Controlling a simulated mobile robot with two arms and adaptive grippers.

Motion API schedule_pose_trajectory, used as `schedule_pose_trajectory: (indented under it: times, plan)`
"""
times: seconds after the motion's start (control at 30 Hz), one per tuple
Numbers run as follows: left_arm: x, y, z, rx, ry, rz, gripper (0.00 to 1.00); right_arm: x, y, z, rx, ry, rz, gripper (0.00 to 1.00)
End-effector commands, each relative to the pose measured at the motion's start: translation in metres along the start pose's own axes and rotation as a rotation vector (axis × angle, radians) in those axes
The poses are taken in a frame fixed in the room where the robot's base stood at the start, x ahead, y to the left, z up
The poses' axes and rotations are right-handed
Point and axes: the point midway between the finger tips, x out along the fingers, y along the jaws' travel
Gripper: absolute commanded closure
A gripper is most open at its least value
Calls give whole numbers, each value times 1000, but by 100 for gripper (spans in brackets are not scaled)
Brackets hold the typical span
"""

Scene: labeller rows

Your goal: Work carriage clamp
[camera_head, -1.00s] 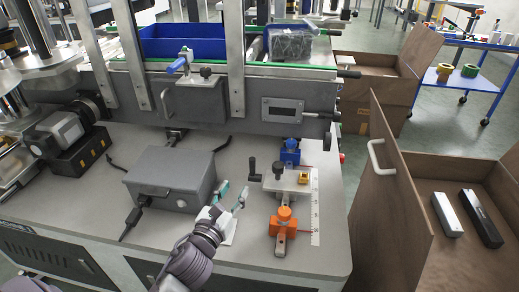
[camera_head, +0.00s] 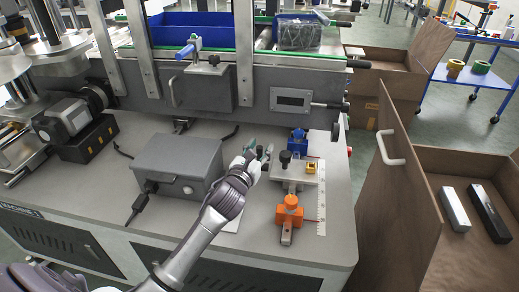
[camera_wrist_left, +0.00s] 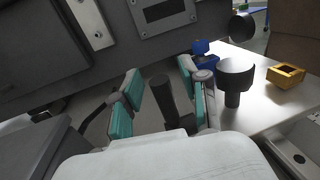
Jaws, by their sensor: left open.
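The silver carriage (camera_head: 298,178) sits on a rail at the right of the grey bench. A black knob (camera_head: 285,158) stands on it and also shows in the left wrist view (camera_wrist_left: 235,78). The carriage's black crank handle (camera_wrist_left: 165,100) rises between the teal fingers of my left gripper (camera_wrist_left: 160,95) in the wrist view. The fingers are open, with gaps on both sides of the handle. In the head view, my left gripper (camera_head: 259,152) is at the carriage's left side and mostly hides the handle. My right gripper is not in view.
An orange block (camera_head: 289,213) is on the rail in front, a blue block (camera_head: 299,140) behind. A yellow piece (camera_head: 311,167) and a white scale (camera_head: 322,205) lie at the right. A grey box (camera_head: 178,165) stands left; the machine wall (camera_head: 215,92) rises behind.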

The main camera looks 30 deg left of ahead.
Motion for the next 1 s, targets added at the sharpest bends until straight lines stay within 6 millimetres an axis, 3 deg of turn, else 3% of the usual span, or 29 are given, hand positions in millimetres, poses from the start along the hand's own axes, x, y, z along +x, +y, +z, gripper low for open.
schedule_pose_trajectory:
  times: [0.2,0.47,0.93,1.0]
  plan:
    - [0,0,0,0,0,0,56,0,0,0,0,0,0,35]
    - [0,0,0,0,0,0,99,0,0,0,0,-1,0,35]
    - [2,-1,1,-2,4,-2,100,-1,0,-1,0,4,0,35]
    - [6,-2,1,-3,10,-3,100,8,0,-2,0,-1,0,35]
